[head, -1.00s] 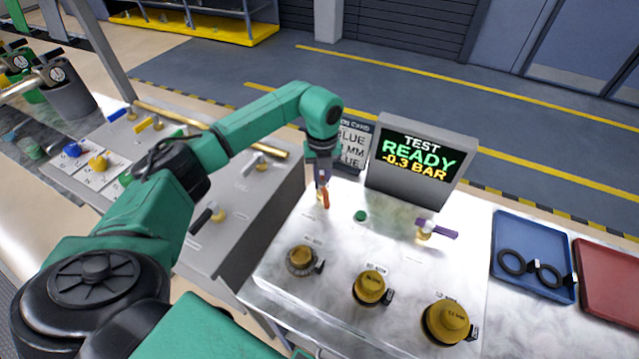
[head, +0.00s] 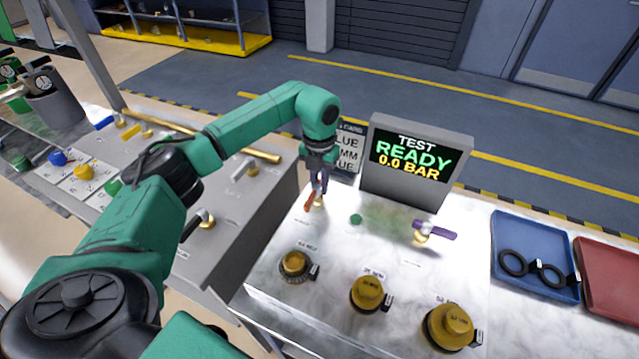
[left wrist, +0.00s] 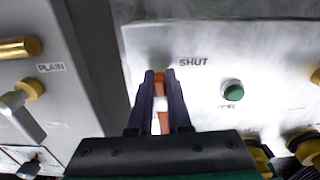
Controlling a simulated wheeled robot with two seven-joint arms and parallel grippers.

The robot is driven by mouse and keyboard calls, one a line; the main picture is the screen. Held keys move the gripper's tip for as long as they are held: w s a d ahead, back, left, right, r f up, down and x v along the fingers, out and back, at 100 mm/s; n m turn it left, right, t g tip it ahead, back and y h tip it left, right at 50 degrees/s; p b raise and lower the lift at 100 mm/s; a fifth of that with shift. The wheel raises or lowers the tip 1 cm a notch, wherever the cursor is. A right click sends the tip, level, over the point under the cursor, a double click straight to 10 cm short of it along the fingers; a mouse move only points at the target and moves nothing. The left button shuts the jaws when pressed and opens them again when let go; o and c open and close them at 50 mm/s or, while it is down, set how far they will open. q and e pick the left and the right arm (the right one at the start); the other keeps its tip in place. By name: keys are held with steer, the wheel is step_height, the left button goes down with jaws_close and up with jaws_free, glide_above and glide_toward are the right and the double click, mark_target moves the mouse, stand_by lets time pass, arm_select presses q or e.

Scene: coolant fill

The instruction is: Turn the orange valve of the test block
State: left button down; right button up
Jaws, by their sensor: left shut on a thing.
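The orange valve (head: 311,201) is a small lever on a brass stem at the back left of the pale test block (head: 330,240). My left gripper (head: 317,190) points down over it and is shut on the orange lever. In the left wrist view the orange lever (left wrist: 160,88) shows between the two dark fingers, near the word SHUT. The test display (head: 415,158) behind reads TEST READY 0.0 BAR. My right gripper is not in view.
A purple-handled valve (head: 436,232) and a green button (head: 356,219) sit on the same block, with brass fittings (head: 368,293) in front. A blue tray (head: 535,258) with black rings and a red tray (head: 612,280) lie to the right. A printed card stands behind my left gripper.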

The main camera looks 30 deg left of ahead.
mark_target(319, 184)
arm_select(q)
steer(key=shift+s+d+f, duration=0.1)
steer(key=shift+s+f, duration=0.2)
steer(key=c, duration=0.8)
jaws_free()
steer(key=shift+o, duration=0.5)
steer(key=shift+s+r, duration=0.15)
steer(key=shift+r, duration=0.45)
step_height(319, 184, up, 14)
steer(key=b, duration=0.2)
